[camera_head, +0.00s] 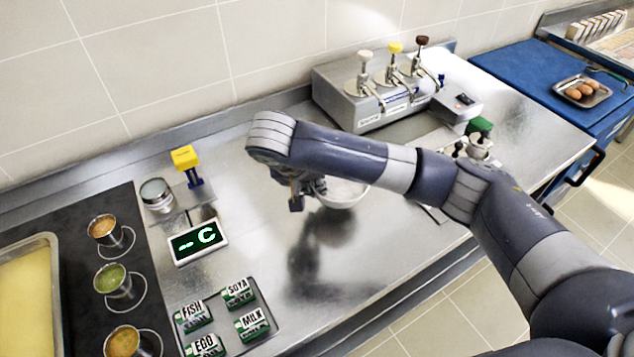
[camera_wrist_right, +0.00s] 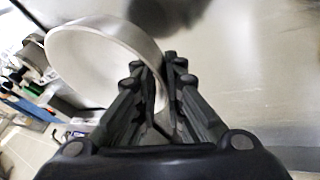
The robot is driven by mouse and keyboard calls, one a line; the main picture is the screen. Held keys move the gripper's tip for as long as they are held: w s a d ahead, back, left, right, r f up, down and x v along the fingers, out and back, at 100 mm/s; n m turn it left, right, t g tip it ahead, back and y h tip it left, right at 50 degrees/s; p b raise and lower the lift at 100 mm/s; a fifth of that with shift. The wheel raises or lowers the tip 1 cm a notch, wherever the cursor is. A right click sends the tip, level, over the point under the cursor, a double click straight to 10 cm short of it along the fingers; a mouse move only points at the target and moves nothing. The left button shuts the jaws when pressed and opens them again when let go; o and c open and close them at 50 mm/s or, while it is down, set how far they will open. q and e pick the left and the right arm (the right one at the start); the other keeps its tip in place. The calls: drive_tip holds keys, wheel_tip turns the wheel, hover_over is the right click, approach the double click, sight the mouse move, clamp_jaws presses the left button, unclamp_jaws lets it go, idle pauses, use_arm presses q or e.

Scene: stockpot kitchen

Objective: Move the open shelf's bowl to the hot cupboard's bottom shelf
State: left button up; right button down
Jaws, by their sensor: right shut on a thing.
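A white bowl (camera_head: 343,192) shows in the head view above the steel counter, partly hidden behind my right arm. My right gripper (camera_head: 300,192) is at the bowl's left side in that view. In the right wrist view the bowl (camera_wrist_right: 88,62) is large at the left, and my right gripper (camera_wrist_right: 160,75) is shut on its rim. A dark blurred reflection lies on the counter below the gripper. I see neither the open shelf nor the hot cupboard for certain. My left gripper is not in view.
A dispenser with three pumps (camera_head: 376,100) stands at the back of the steel counter (camera_head: 400,255). A display reading "-- C" (camera_head: 198,241), labelled allergen blocks (camera_head: 238,292) and sauce pots (camera_head: 112,280) are at the left. A blue surface with an egg tray (camera_head: 582,91) is at the far right.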

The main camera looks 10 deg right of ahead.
drive_tip(key=w, duration=0.2)
drive_tip(key=shift+w+d+r, duration=0.1)
drive_tip(key=shift+w+d, duration=0.2)
drive_tip(key=shift+w, duration=0.05)
drive_tip(key=shift+w+d, duration=0.1)
drive_tip(key=shift+w, duration=0.25)
wheel_tip(320, 180, down, 3)
drive_tip(key=shift+w+f+p, duration=0.1)
drive_tip(key=shift+p, duration=0.55)
drive_tip(key=shift+f, duration=0.2)
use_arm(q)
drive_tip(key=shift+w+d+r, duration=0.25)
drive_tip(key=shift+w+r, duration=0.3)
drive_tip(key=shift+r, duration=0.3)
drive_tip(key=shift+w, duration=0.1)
use_arm(e)
drive_tip(key=c, duration=2.1)
unclamp_jaws()
drive_tip(key=shift+f, duration=0.15)
drive_tip(key=o, duration=0.4)
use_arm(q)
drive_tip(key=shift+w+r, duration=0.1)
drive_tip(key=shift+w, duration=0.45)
